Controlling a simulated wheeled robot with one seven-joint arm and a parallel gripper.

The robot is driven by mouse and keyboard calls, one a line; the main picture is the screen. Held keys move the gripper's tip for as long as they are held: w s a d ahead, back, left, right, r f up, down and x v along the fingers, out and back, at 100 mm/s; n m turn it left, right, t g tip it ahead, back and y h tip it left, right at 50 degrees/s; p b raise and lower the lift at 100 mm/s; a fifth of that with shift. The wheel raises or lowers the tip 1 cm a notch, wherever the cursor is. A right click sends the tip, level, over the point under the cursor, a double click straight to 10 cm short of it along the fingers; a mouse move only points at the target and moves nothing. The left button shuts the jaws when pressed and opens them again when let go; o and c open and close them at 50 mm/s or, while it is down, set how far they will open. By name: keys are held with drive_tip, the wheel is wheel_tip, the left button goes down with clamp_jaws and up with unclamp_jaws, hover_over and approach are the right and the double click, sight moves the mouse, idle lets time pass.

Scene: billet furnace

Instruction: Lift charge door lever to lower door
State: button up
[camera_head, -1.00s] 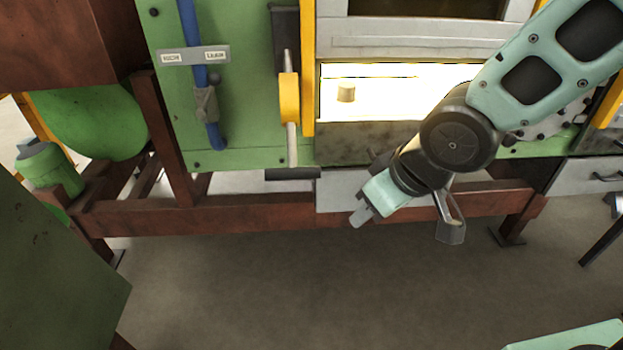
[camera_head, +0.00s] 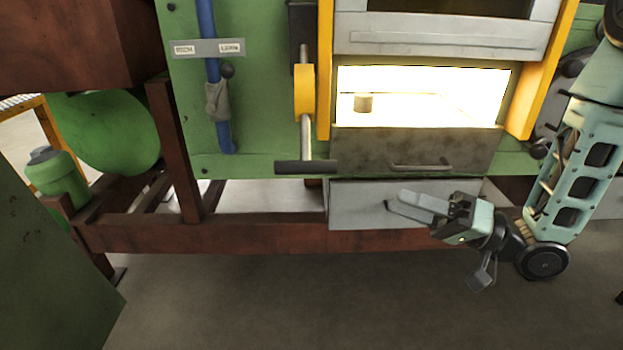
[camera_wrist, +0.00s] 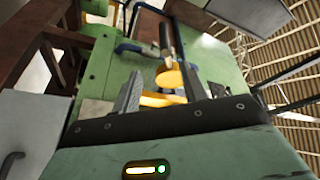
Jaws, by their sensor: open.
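The lever (camera_head: 306,140) hangs down on the green furnace front, with a yellow hub (camera_head: 304,92) and a dark crossbar handle (camera_head: 306,167) at its lower end. To its right, the furnace opening (camera_head: 430,92) glows bright, with a small cylindrical billet (camera_head: 363,102) inside. My gripper (camera_head: 397,199) is open and empty, right of the handle and slightly lower, its fingers pointing left towards it. In the wrist view, yellow and dark parts, seemingly of the lever, show beyond and between my open fingers (camera_wrist: 162,88); exact contact is unclear, but the head view shows a gap.
A stained grey panel with a bar handle (camera_head: 420,167) lies under the opening, and a grey drawer (camera_head: 355,208) is below, close behind my gripper. A blue pipe (camera_head: 208,60) with a valve handle is left of the lever. A brown beam (camera_head: 230,238) runs below. The front floor is clear.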

drive_tip(key=p, duration=0.2)
approach(311, 168)
drive_tip(key=shift+y, duration=0.3)
drive_tip(key=x, duration=0.6)
drive_tip(key=w+f+x, duration=0.1)
drive_tip(key=x, duration=0.3)
drive_tip(key=shift+c, duration=0.3)
clamp_jaws()
